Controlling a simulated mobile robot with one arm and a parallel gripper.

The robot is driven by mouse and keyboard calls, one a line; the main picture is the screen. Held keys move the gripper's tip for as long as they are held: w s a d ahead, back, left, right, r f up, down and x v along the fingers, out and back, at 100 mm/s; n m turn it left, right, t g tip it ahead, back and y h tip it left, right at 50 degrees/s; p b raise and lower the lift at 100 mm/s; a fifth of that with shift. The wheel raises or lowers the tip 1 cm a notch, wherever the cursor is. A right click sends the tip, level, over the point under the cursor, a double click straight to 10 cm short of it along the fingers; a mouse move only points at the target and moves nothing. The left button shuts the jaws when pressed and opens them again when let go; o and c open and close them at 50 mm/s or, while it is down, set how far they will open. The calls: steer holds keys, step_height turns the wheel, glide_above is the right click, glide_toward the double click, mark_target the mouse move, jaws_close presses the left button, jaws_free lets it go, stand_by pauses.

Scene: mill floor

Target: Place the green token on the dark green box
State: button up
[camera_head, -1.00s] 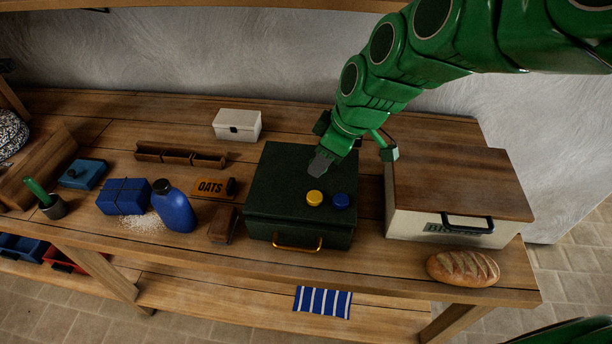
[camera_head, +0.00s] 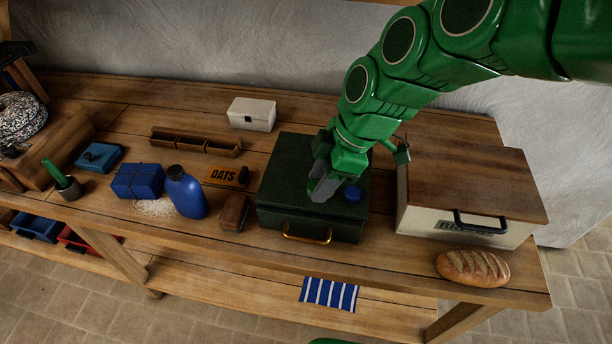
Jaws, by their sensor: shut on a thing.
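The dark green box (camera_head: 288,180) stands on the workbench, lid closed, with a brass handle at its front. A blue token (camera_head: 353,194) lies on the lid, right of my gripper. My gripper (camera_head: 318,192) is low over the front part of the lid, fingers pointing down. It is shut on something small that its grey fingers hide. I see no green token in the open; I cannot make out what is between the fingers.
Right of the box stands a cream bin (camera_head: 415,215) with a wooden lid, with a bread loaf (camera_head: 472,267) in front. To the left are a brown block (camera_head: 234,212), an orange OATS sign (camera_head: 226,176) and a blue bottle (camera_head: 186,192).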

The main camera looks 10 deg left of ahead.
steer(key=w+a+f, duration=0.2)
steer(key=w, duration=0.2)
glide_above(299, 188)
steer(key=s+d, duration=0.1)
steer(key=d, duration=0.1)
steer(key=f, duration=0.4)
steer(key=shift+s+f, duration=0.15)
steer(key=shift+s, duration=0.05)
steer(key=shift+w+a+f, duration=0.3)
steer(key=shift+w+f, duration=0.35)
steer(key=shift+f, duration=0.2)
steer(key=shift+w+a+f, duration=0.1)
steer(key=shift+w+f, duration=0.05)
steer(key=shift+f, duration=1.5)
steer(key=shift+f, duration=0.1)
steer(key=o, duration=1)
